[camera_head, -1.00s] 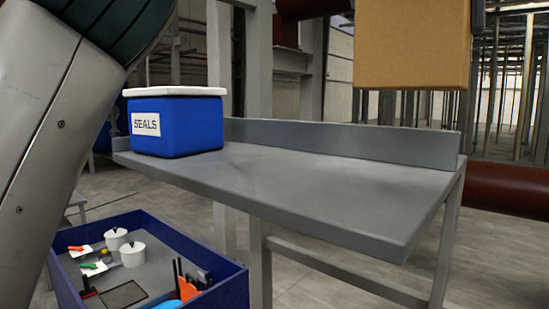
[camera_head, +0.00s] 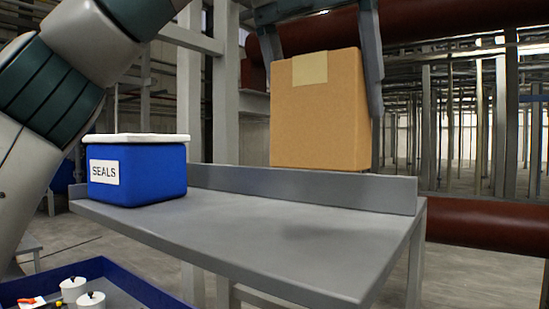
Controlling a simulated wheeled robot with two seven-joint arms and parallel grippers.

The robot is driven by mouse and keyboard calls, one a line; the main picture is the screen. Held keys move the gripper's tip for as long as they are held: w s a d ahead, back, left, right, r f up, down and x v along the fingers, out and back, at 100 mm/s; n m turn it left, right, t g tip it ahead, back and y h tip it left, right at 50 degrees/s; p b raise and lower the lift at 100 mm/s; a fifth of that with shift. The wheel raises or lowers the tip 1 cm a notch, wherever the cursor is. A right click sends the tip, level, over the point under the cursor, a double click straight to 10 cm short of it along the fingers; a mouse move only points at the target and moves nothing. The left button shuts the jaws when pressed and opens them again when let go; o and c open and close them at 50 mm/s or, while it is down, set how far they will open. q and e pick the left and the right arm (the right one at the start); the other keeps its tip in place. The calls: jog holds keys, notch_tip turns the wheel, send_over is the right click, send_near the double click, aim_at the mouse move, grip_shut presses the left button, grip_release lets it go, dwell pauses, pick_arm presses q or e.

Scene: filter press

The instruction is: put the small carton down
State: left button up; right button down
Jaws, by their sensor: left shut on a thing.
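The small carton (camera_head: 318,120) is a plain brown box with a pale tape patch at the top of its front. It is upright in the middle of the head view. My left gripper (camera_head: 324,88) is shut on it, with a finger along its right side and the other at its left, partly hidden. The carton hangs above the grey table (camera_head: 230,235), its bottom edge showing near the top of the table's back rail. A soft shadow lies on the tabletop below it. My right gripper is not in view.
A blue box (camera_head: 150,182) with a white lid and a SEALS label stands on the table's left end. The table's middle and right are bare. A raised back rail (camera_head: 300,188) runs behind. A blue tray (camera_head: 100,268) with small items sits lower left.

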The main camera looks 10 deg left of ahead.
pick_arm(q)
jog(key=w+a+f+p, duration=0.1)
jog(key=a+f, duration=0.2)
jog(key=a, duration=0.3)
jog(key=shift+a+f, duration=0.15)
jog(key=shift+f, duration=0.2)
jog(key=shift+f+p, duration=0.85)
jog(key=shift+f, duration=1.15)
jog(key=shift+f, duration=0.15)
jog(key=o, duration=1.2)
jog(key=shift+c, duration=0.2)
